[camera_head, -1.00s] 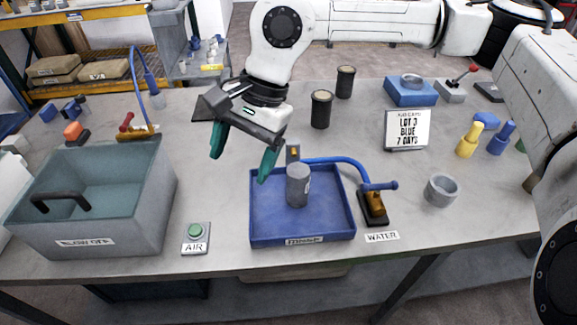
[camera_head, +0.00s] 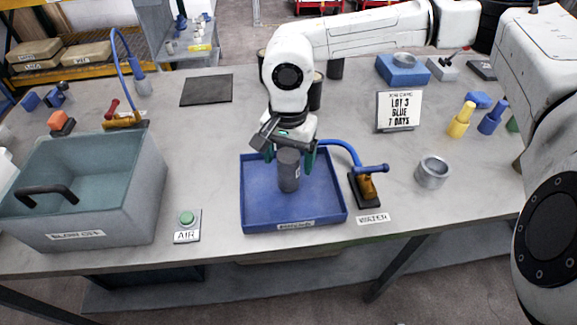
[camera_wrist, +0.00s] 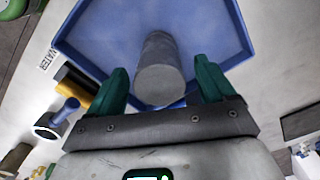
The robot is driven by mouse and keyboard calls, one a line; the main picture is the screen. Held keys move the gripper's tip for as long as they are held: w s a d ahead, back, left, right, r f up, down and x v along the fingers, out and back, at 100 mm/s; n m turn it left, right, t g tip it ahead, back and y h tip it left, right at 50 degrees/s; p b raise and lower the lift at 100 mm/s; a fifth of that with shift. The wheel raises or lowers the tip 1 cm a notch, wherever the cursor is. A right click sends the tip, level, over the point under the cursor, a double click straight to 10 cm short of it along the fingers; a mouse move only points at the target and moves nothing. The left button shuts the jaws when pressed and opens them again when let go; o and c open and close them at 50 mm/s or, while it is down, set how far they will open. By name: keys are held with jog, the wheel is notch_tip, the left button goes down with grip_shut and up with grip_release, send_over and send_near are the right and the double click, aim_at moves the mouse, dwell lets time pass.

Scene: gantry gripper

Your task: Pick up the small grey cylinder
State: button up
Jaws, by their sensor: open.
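The small grey cylinder (camera_head: 288,171) stands upright in the blue tray (camera_head: 330,212). In the wrist view the cylinder (camera_wrist: 160,68) lies ahead of and between my green fingertips, with a gap on each side. My gripper (camera_head: 289,152) is open over the tray, with one finger on each side of the cylinder's upper part. In the wrist view my gripper (camera_wrist: 160,85) holds nothing. I cannot tell exactly how deep the cylinder sits between the fingers.
A grey blow-off bin (camera_head: 125,205) and an AIR button (camera_head: 187,218) stand left of the tray. A grey ring (camera_head: 433,172) sits further right. Dark canisters (camera_head: 316,92) stand behind my arm.

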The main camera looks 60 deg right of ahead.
jog(key=shift+a+f, duration=0.1)
jog(key=shift+f, duration=1.2)
jog(key=shift+c, duration=0.4)
grip_shut()
jog(key=shift+r, duration=0.1)
